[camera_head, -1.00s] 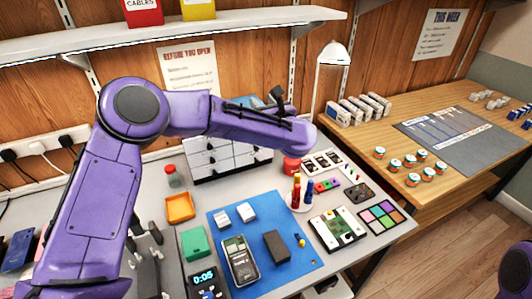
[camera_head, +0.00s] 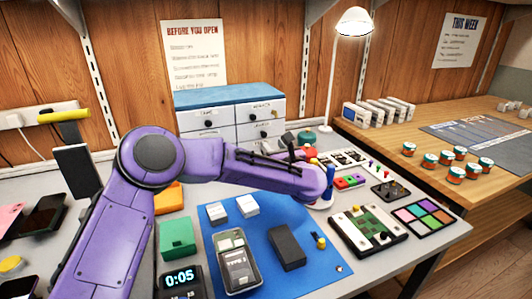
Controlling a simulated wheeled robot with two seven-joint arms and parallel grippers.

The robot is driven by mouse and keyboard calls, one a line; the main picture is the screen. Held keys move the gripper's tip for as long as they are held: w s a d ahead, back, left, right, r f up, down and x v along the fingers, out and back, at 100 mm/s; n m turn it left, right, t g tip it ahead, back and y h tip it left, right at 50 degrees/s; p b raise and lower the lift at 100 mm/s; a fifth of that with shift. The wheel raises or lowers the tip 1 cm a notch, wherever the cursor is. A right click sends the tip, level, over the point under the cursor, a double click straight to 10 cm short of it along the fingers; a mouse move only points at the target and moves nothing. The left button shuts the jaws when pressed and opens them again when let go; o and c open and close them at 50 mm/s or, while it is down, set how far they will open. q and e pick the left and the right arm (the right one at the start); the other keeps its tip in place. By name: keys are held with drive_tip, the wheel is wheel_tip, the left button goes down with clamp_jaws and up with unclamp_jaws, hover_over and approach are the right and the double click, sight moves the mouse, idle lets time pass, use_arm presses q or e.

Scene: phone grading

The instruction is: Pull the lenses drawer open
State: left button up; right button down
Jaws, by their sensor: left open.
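The drawer cabinet (camera_head: 228,95) stands at the back of the bench, with a blue top and white labelled drawers with dark knobs. The labels are too small for me to pick out the lenses drawer. The visible drawer fronts look closed; the lower ones are hidden behind my left arm. My left arm reaches across in front of the cabinet. My left gripper (camera_head: 292,147) is open, its dark fingers partly hidden behind the wrist, near the cabinet's lower right. I cannot tell whether it touches a knob. My right gripper is out of view.
A blue mat (camera_head: 310,271) holds a phone (camera_head: 235,262), a dark block (camera_head: 287,248) and small white boxes. A green box (camera_head: 178,237) and a timer (camera_head: 181,280) sit left of it. A lamp (camera_head: 353,22) stands right of the cabinet. A circuit board (camera_head: 368,230) lies at right.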

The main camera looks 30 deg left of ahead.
sight(265, 136)
use_arm(q)
drive_tip(key=x, duration=0.7)
drive_tip(key=shift+s+r+p, duration=0.1)
drive_tip(key=shift+r+p, duration=0.05)
drive_tip(key=shift+p, duration=0.2)
clamp_jaws()
